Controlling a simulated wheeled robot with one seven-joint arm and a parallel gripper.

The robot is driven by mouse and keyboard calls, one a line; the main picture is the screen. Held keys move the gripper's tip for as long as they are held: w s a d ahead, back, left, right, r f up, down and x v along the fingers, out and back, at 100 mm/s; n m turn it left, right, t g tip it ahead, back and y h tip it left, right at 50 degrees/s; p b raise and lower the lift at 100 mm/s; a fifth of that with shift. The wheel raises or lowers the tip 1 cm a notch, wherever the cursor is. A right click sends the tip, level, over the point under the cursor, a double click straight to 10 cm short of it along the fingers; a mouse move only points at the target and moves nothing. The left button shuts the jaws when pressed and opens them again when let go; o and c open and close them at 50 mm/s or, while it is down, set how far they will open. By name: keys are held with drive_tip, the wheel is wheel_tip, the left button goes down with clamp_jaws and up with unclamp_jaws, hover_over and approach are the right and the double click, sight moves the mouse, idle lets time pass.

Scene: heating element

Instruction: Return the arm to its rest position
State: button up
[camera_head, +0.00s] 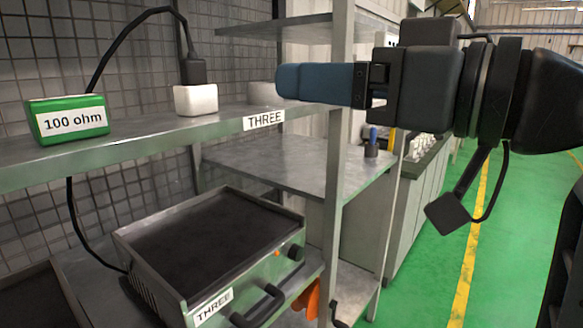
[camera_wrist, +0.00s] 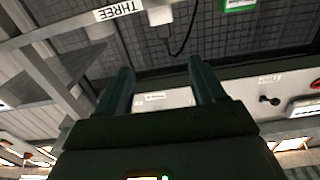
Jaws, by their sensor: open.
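My gripper (camera_head: 278,82) is at the upper right in the head view, with its blue fingers pointing left, in front of the shelf post. In the wrist view my gripper (camera_wrist: 158,75) shows two fingers spread apart with nothing between them. A green box labelled "100 ohm" (camera_head: 68,118) stands on the upper shelf (camera_head: 150,140) at the left, apart from the gripper. A white block (camera_head: 195,99) with a black plug and cable in it stands on the same shelf. A heating plate (camera_head: 208,245) labelled "THREE" sits on the lower shelf.
A metal shelf post (camera_head: 336,150) stands close behind my gripper. Green floor with a yellow line (camera_head: 465,270) lies open at the right.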

drive_tip(key=d+f+m+t+h, duration=0.2)
drive_tip(key=d+f+m, duration=0.15)
drive_tip(key=f, duration=0.45)
drive_tip(key=d+f+m+t+h, duration=0.2)
drive_tip(key=f+m, duration=0.2)
drive_tip(key=f, duration=0.4)
drive_tip(key=s+d+f+m+t+h, duration=0.1)
drive_tip(key=s+d+f+m+h, duration=0.15)
drive_tip(key=f, duration=0.45)
drive_tip(key=s+d+f+m+h, duration=0.1)
drive_tip(key=s+d+f+h, duration=0.25)
drive_tip(key=f, duration=0.25)
drive_tip(key=s+d+f+m+h, duration=0.1)
drive_tip(key=s+d+f, duration=0.1)
drive_tip(key=s+f, duration=0.35)
drive_tip(key=s+d+f+h, duration=0.2)
drive_tip(key=s+f, duration=0.1)
drive_tip(key=s, duration=0.5)
drive_tip(key=s+d+n+g+h, duration=0.1)
drive_tip(key=s+d+n, duration=0.1)
drive_tip(key=s, duration=1.2)
drive_tip(key=shift+s+d+r+g, duration=0.15)
drive_tip(key=shift+s+d+g, duration=0.1)
drive_tip(key=shift+g, duration=0.05)
